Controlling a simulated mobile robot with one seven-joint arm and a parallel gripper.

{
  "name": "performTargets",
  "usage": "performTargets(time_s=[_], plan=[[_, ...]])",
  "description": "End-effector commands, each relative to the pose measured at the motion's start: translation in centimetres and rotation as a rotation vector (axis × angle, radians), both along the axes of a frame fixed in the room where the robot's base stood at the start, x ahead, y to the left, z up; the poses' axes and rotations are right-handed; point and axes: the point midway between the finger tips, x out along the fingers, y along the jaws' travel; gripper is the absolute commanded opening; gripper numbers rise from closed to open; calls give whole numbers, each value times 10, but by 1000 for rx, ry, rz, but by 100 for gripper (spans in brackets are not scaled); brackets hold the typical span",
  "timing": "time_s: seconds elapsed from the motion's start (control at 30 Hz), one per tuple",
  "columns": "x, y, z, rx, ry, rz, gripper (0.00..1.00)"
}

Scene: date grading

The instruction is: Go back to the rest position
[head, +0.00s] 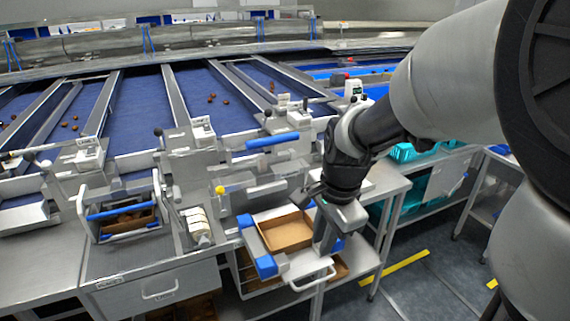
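My gripper (326,238) hangs at the end of my arm, pointing down over the right side of a shallow brown tray (287,232). The tray looks empty. It sits on a pale work surface with blue blocks (265,266) along its left side. A grey finger part shows beside the tray's right edge, with a blue piece behind it. I cannot tell whether the gripper touches the tray or whether its fingers are apart. My arm reaches in from the right and hides part of the bench behind it.
Blue sorting belts (140,108) with a few dates run behind the bench. A caddy with a blue bar (122,211) and white rolls (197,225) stand to the left. A yellow knob (220,190) rises near the tray. Teal crates (408,152) sit right; open floor (425,270) lies front right.

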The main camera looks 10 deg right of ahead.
Motion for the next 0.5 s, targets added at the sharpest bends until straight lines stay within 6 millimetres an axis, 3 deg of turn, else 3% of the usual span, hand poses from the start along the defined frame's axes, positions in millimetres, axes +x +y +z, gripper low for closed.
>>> performTargets(time_s=[0.17, 0.3, 0.5], plan=[[-26, 0, 62, -52, -94, 260, 16], [-64, -1, 118, -168, -197, 600, 16], [-109, -5, 163, -364, -283, 990, 16]])
